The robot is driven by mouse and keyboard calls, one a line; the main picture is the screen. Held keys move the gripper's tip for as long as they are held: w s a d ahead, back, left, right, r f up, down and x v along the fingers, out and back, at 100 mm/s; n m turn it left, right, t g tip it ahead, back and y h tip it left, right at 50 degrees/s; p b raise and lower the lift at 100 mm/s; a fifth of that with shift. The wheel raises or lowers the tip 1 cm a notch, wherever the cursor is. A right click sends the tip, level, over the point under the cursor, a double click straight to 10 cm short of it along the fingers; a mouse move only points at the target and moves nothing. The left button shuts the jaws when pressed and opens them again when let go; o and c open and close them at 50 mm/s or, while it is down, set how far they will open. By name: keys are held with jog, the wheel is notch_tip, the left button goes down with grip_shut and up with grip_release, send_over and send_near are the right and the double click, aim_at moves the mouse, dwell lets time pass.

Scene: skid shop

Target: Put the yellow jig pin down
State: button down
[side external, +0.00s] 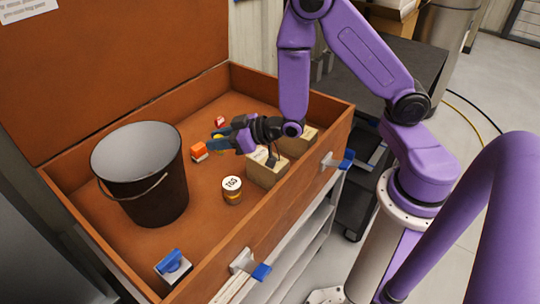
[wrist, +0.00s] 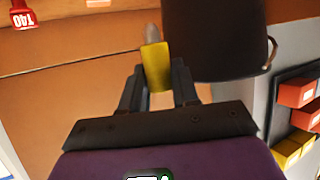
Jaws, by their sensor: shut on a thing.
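The yellow jig pin (wrist: 156,68) is between the two fingers of my gripper (wrist: 157,88) in the wrist view, with a grey rounded tip pointing away from the palm. My gripper is shut on it. In the side view my gripper (side external: 218,138) is low inside the orange-brown box (side external: 100,135), and only a small bit of yellow shows at the fingers. I cannot tell whether the pin touches the box floor.
A dark bucket (side external: 158,195) stands left of my gripper. An orange-red block (side external: 199,151), a small red item (side external: 220,121), a labelled jar (side external: 232,192) and beige blocks (side external: 267,172) are close around. A blue-and-white item (side external: 174,268) lies at the front. Floor between bucket and jar is clear.

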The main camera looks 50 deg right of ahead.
jog(key=d+r+m+h, duration=0.1)
jog(key=d+m+h, duration=0.1)
jog(key=d, duration=0.3)
jog(key=d+r+m+t+h, duration=0.1)
jog(key=d+r+m+h, duration=0.1)
jog(key=d, duration=0.3)
jog(key=shift+d+m+h, duration=0.4)
jog(key=shift+h, duration=0.4)
jog(key=shift+w, duration=0.1)
jog(key=w+a+r+n+g+y, duration=0.3)
jog(key=w+a+n+g+y, duration=0.2)
jog(key=w+a+n+y, duration=0.55)
jog(key=s+d+f+n+g+y, duration=0.1)
jog(key=s+d+f+n+g, duration=0.35)
jog(key=d+f+g, duration=0.2)
jog(key=s+d+f+n+g+y, duration=0.2)
jog(key=s+d+f+n+g, duration=0.1)
jog(key=d+f+n+g, duration=0.3)
jog(key=shift+t, duration=0.55)
jog(key=shift+d+f, duration=0.2)
jog(key=shift+f, duration=0.6)
jog(key=shift+d+f, duration=0.2)
jog(key=shift+f, duration=0.6)
jog(key=shift+d+f, duration=0.2)
jog(key=shift+f, duration=0.6)
jog(key=shift+f, duration=0.6)
